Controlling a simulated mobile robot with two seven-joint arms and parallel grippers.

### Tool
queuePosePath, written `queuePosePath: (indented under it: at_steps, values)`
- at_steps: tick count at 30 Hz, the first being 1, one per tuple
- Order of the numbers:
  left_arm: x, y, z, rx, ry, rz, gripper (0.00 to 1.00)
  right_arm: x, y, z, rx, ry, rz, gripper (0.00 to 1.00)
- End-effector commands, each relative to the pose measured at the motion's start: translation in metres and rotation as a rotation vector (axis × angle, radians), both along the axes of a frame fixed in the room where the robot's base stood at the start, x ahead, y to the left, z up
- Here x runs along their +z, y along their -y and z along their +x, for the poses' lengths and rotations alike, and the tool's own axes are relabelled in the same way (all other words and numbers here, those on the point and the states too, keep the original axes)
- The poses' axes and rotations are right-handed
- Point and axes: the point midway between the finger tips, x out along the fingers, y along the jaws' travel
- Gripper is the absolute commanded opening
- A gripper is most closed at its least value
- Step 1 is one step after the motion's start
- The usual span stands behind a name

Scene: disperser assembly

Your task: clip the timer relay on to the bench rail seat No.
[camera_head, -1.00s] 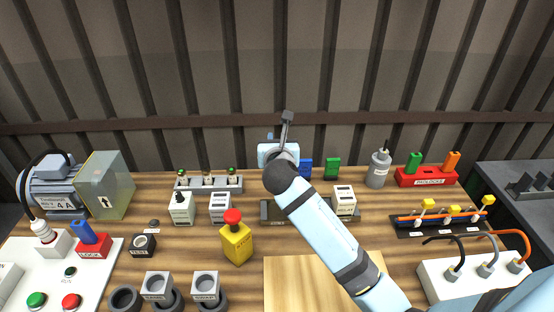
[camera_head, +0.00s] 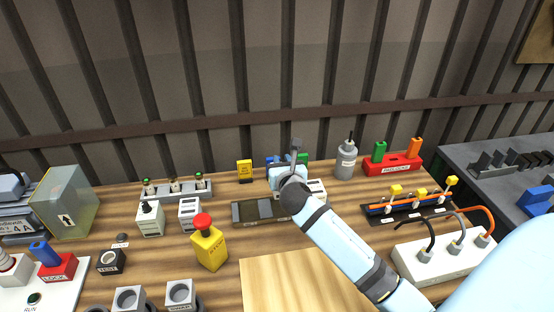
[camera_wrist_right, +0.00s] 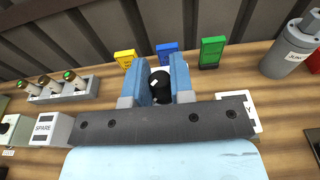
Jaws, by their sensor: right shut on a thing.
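My right gripper (camera_wrist_right: 160,80) is shut on a small piece with a round black knob, which I take to be the timer relay (camera_wrist_right: 161,88). Only its knob and a little pale casing show between the blue fingers. In the head view, the right wrist hides it, close to the right part of the dark bench rail (camera_head: 258,211). The rail's left part shows bare grey seats. A white block (camera_head: 317,188) stands at its right end, partly behind the arm. I cannot tell whether the held piece touches the rail. My left gripper is not in view.
A knobbed block (camera_head: 150,220) and the SPARE block (camera_head: 189,214) stand left of the rail. Yellow (camera_head: 244,171), blue and green (camera_wrist_right: 211,52) blocks stand behind. A yellow stop button (camera_head: 209,248) stands in front left. A bare wooden board (camera_head: 290,285) lies in front.

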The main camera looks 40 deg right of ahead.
Motion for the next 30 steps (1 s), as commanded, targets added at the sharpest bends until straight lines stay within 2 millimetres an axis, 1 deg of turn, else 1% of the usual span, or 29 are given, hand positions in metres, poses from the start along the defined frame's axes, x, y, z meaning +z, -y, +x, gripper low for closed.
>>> queuePosePath:
  at_steps: [5,10,12,21,25,30]
  values:
    - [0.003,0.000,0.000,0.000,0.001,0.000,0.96,0.002,0.000,0.000,0.000,0.001,0.000,0.00]
    - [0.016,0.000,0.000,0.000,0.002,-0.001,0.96,0.005,0.000,0.000,0.000,-0.001,-0.003,0.00]
    - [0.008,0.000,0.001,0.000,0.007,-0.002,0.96,-0.009,0.000,0.000,0.000,-0.001,-0.002,0.00]
    - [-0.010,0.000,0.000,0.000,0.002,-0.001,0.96,-0.038,0.000,0.000,0.000,0.000,-0.001,0.00]
    - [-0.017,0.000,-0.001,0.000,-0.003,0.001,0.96,-0.048,0.000,0.000,0.000,-0.001,-0.002,0.00]
    - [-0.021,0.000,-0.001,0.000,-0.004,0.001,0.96,-0.055,0.000,0.000,0.000,0.001,0.000,0.00]
